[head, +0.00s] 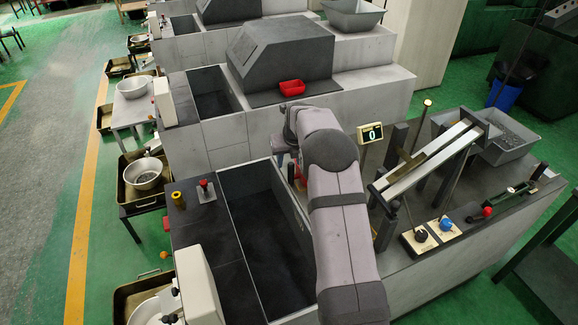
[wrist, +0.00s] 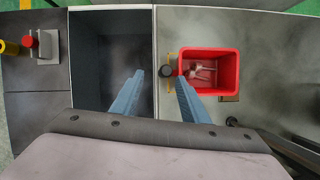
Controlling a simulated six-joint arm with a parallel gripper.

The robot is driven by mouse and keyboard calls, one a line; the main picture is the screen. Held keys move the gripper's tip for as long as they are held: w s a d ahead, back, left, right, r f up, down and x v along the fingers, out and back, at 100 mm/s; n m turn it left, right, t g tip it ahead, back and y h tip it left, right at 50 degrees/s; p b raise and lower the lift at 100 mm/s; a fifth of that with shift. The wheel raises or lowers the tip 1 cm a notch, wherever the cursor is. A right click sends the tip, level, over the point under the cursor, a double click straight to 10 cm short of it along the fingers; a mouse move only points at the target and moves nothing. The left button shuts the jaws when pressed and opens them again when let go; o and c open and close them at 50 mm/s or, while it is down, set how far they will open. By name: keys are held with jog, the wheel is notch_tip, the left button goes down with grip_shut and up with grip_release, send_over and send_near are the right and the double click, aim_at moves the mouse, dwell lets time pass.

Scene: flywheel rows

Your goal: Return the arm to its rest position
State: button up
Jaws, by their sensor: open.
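My arm reaches across the near workstation from the bottom of the head view, its wrist bent downward. My gripper (wrist: 160,80) points down with its two blue fingers apart and nothing between them. In the wrist view the fingers lie over the boundary between a dark, empty-looking basin (wrist: 105,50) and the grey worktop (wrist: 275,60). A red bin (wrist: 239,75) with a few metal parts inside stands just right of the right finger. In the head view my wrist and arm hide most of this area.
A sloping rail (head: 430,160) on posts stands right of my arm, beside a small display (head: 371,133) reading 0. Knobs (head: 446,223) sit at the front right. A red button (head: 204,186) stands left of the basin. A grey tray (head: 505,140) is farther right.

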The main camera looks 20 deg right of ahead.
jog(key=shift+s+r, duration=0.15)
jog(key=shift+r, duration=0.1)
jog(key=shift+a, duration=0.1)
jog(key=s+a+r+n+g, duration=0.1)
jog(key=s+a+r+n, duration=0.1)
jog(key=s+a+n, duration=0.55)
jog(key=s+a+r+n+g, duration=0.1)
jog(key=s+a+r+n, duration=0.15)
jog(key=s+n, duration=0.85)
jog(key=s+a+f+n+g, duration=0.1)
jog(key=s+a+n, duration=0.1)
jog(key=s+n, duration=0.7)
jog(key=s+a+f+n+g, duration=0.1)
jog(key=s+a+n, duration=0.2)
jog(key=s+n, duration=0.7)
jog(key=shift+s+a+f+g+y, duration=0.2)
jog(key=shift+s+f+g+y, duration=0.15)
jog(key=shift+s, duration=0.5)
